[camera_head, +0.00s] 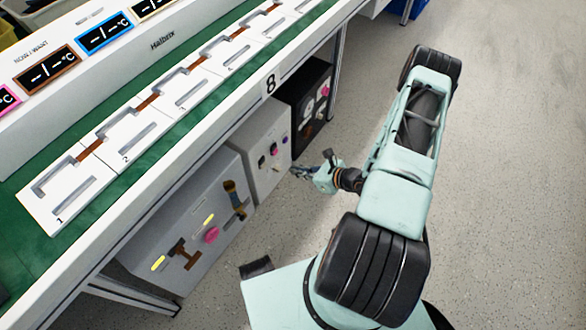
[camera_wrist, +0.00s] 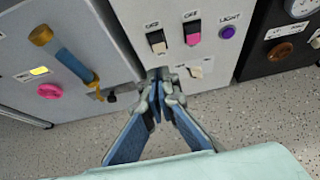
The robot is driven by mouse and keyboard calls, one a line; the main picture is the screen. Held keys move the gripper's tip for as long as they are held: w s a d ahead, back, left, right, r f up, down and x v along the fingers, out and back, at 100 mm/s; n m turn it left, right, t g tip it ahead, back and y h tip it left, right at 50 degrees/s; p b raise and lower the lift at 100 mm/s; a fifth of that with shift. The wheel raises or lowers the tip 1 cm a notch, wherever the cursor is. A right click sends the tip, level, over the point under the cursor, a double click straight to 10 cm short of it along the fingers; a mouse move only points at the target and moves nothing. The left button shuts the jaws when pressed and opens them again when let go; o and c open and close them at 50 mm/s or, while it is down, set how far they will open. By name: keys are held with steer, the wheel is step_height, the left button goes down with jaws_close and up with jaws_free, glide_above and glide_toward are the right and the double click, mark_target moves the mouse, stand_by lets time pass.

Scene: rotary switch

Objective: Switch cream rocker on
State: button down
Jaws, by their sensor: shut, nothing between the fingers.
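The cream rocker (camera_wrist: 156,37) sits in a dark frame on the light grey middle box, left of a pink rocker (camera_wrist: 193,33). A small label above it seems to read OFF. In the head view the cream rocker (camera_head: 262,162) is small and its position cannot be told. My gripper (camera_wrist: 159,76) is shut and empty, its fingertips just below the cream rocker in the wrist view. In the head view my gripper (camera_head: 299,171) is in front of the lower right of the middle box. Contact with the panel cannot be told.
A purple LIGHT button (camera_wrist: 228,32) and a cream lever-like part (camera_wrist: 196,72) share the panel. The left grey box (camera_head: 180,225) carries a blue-handled lever (camera_wrist: 70,62) and pink knob (camera_wrist: 49,91). A black box (camera_head: 309,95) stands right. The workbench (camera_head: 205,118) overhangs; open floor lies right.

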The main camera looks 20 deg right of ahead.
mark_target(263, 163)
steer(key=shift+w+a+r+g+h+p, duration=0.2)
steer(key=shift+g+h+p, duration=0.35)
steer(key=shift+p, duration=0.6)
steer(key=shift+w+a+r+g+h+p, duration=0.1)
steer(key=shift+w+g+h+p, duration=0.2)
steer(key=shift+g+p, duration=0.6)
steer(key=shift+s+f+t, duration=0.1)
steer(key=shift+f+t, duration=0.05)
steer(key=shift+t, duration=0.1)
steer(key=b+x, duration=0.1)
steer(key=x, duration=0.5)
steer(key=w+a+r+b+x, duration=0.1)
steer(key=b+x, duration=0.1)
steer(key=x, duration=0.5)
steer(key=shift+w+r, duration=0.3)
